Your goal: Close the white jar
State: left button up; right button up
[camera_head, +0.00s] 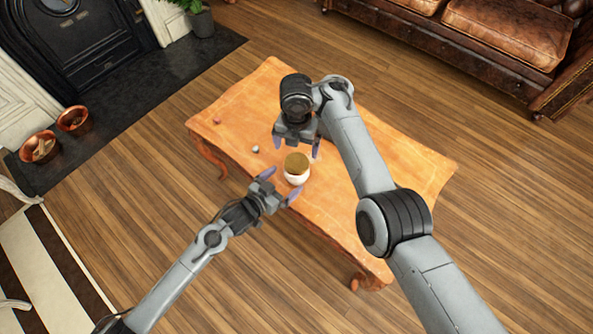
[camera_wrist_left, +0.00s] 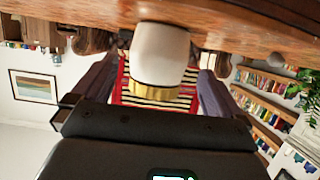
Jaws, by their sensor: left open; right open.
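The white jar (camera_head: 297,178) stands upright on the wooden table near its front edge. Its top shows as a round golden-brown surface; I cannot tell whether this is a lid or the open inside. In the left wrist view the jar (camera_wrist_left: 160,52) appears upside down, with a gold band at its top end. My left gripper (camera_head: 281,184) is open, just to the lower left of the jar. In the left wrist view its two purple fingers show on either side of the jar. My right gripper (camera_head: 296,147) is open, just behind the jar and pointing down.
The orange wooden table (camera_head: 400,185) has free room on its right part. A small pale item (camera_head: 255,149) and a small reddish item (camera_head: 217,122) lie on its left part. A brown leather sofa (camera_head: 500,40) stands behind. Two copper bowls (camera_head: 73,121) are by the fireplace.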

pick_arm(q)
jog(key=shift+x, duration=3.55)
jog(key=c, duration=1.6)
jog(key=shift+c, duration=0.9)
pick_arm(e)
jog(key=shift+w+d+r+m, duration=0.2)
jog(key=shift+r+m, duration=0.05)
jog(key=shift+m, duration=0.05)
pick_arm(q)
jog(key=shift+c, duration=0.4)
pick_arm(e)
jog(key=shift+s+a+f+m, duration=0.1)
jog(key=shift+s+f+m, duration=0.05)
jog(key=shift+m, duration=0.85)
jog(key=shift+s+a+f+m, duration=0.1)
jog(key=shift+m, duration=0.9)
